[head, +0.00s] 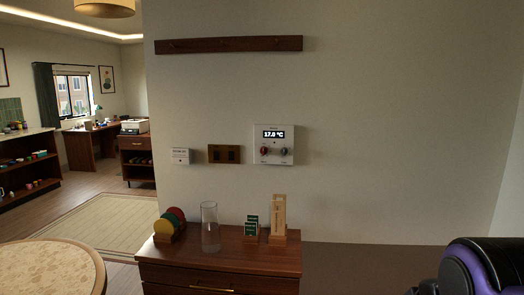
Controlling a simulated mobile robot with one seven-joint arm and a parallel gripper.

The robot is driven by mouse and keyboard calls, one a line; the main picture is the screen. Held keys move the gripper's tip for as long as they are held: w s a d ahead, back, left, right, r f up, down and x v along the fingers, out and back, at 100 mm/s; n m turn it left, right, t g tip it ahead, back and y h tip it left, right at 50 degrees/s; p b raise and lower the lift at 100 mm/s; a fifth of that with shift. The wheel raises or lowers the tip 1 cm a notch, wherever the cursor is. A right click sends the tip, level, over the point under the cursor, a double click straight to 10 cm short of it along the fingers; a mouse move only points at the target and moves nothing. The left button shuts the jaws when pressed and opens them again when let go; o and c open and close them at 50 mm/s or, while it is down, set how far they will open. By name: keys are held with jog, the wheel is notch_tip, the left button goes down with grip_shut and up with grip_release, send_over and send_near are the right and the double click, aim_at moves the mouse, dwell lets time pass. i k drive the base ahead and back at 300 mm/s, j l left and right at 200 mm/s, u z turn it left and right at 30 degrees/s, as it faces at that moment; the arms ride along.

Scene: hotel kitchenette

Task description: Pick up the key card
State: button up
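I cannot pick out the key card for certain. A small white wall plate (180,156) with tiny print is on the wall; I cannot tell whether a card is in it. Small dark green cards or packets (251,225) stand upright on the wooden cabinet (160,261), but their print is too small to read. A black and purple part of my arm shows at the lower right edge. My gripper is not recognisable in the view.
On the cabinet stand coloured discs in a holder, a clear glass cylinder (210,228) and a wooden block stand (278,220). Above are a brown switch plate (224,154) and a thermostat (273,145) reading 17.0 °C. A round table (50,268) is at lower left.

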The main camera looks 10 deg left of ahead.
aim_at(250, 228)
jog(key=i+j, duration=0.4)
jog(key=j, duration=0.15)
jog(key=i+j, duration=0.85)
jog(key=j, duration=0.2)
